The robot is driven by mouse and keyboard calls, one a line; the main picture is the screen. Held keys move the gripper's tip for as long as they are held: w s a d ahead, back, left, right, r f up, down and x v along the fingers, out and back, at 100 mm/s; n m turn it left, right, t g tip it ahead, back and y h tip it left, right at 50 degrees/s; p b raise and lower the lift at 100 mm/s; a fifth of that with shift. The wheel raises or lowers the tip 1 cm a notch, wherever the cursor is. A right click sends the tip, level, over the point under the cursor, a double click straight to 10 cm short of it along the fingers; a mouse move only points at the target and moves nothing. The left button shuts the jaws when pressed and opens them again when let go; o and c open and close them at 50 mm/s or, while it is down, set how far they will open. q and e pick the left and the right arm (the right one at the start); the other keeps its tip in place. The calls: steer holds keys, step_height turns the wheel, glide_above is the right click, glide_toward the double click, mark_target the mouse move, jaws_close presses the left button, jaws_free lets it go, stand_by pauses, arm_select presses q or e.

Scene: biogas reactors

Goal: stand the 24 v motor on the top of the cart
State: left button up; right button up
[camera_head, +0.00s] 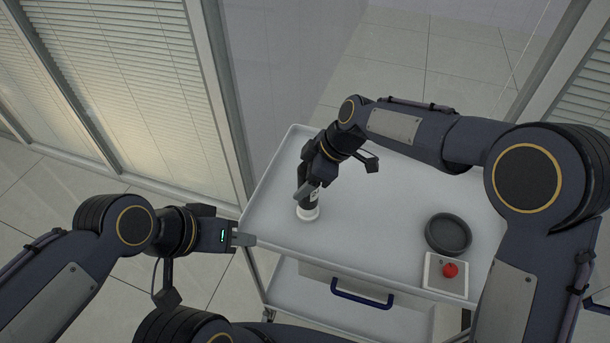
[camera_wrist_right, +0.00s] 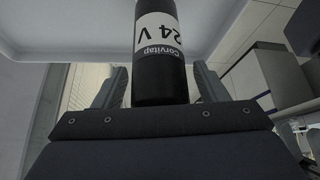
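A round dark dish (camera_head: 448,233) and a white box with a red button (camera_head: 447,273) stand at the cart's right front. The middle of the top is clear. Blinds and a partition stand behind.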

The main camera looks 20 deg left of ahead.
steer(key=shift+r, duration=0.1)
steer(key=v, duration=1.2)
steer(key=shift+r, duration=0.15)
steer(key=s+d+r+m+t, duration=0.2)
steer(key=s+d+m, duration=0.25)
steer(key=d, duration=0.55)
steer(key=s+d+r+m+t, duration=0.1)
steer(key=s+d+m, duration=0.3)
steer(key=d, duration=0.6)
steer(key=s+d+f+m+t+h, duration=0.1)
steer(key=s+d+f+m, duration=0.2)
steer(key=s+m, duration=0.3)
steer(key=s+d+f+m+t+h, duration=0.1)
steer(key=s+d+f+m+t, duration=0.1)
steer(key=s+d+f+m, duration=0.2)
steer(key=s+d+m, duration=0.2)
steer(key=s+m, duration=0.1)
steer(key=s, duration=0.1)
steer(key=shift+f+t, duration=0.3)
